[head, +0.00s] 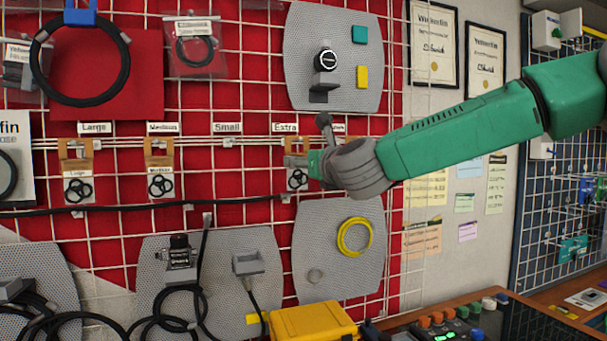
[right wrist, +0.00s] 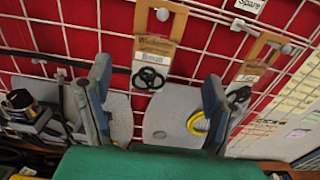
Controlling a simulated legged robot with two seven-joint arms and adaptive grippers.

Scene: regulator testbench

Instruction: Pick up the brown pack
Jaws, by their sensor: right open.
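Several brown packs with black rings hang on the wall grid in the head view. One is under the Large label (head: 77,190), one under the Medium label (head: 160,188), and one (head: 297,182) under the Extra label, partly covered by my right gripper (head: 308,145). In the right wrist view, one brown pack (right wrist: 163,25) hangs beyond and between the spread fingers of my right gripper (right wrist: 157,78). A second brown pack (right wrist: 254,62) hangs to its right, beyond the right finger. My right gripper is open with nothing held. My left gripper is not in view.
A white wire grid covers the red wall. A black cable (head: 150,206) runs across it below the packs. Perforated grey panels (head: 350,275) hang above and below. A yellow case (head: 312,322) stands at the bottom. The Small hook (head: 228,142) looks empty.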

